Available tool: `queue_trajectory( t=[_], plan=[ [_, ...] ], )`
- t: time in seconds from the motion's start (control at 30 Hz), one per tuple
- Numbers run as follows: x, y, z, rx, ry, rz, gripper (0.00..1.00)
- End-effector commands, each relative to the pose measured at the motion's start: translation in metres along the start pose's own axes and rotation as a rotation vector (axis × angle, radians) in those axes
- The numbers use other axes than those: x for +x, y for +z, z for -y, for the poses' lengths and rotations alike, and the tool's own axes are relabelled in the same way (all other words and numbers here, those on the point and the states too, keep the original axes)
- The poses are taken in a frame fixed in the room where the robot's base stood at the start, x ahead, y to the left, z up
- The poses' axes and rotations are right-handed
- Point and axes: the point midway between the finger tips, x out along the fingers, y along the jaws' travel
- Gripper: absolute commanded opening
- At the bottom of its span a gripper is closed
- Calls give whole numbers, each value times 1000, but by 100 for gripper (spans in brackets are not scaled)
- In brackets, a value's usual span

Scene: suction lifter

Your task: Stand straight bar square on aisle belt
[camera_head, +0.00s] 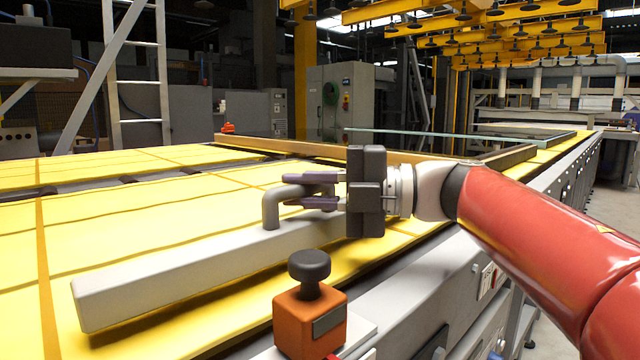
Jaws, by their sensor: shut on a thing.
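The straight bar (190,265) is a long light-grey square-section beam with a bent grey handle (272,208) on top. It runs slantwise over the yellow aisle belt (120,218), from the front left up toward my gripper. My gripper (312,190) reaches in from the right with its purple fingers shut on the handle. The bar's far end is hidden behind the dark gripper body. A shadow lies along the bar's underside, and I cannot tell whether it rests on the belt or hangs just above it.
An orange block with a black knob (310,315) stands on the machine's near edge, close in front of the bar. A wooden frame rail (290,147) and a glass sheet (430,140) lie beyond. Yellow overhead beams with suction cups (500,40) hang at the back right. The belt's left is clear.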

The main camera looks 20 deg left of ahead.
Motion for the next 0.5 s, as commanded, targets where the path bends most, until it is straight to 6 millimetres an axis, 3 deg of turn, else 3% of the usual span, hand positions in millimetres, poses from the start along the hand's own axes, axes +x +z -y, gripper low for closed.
queue_trajectory(
  t=[0.5],
  plan=[
    [33,24,0,-2,2,0,0]
  ],
)
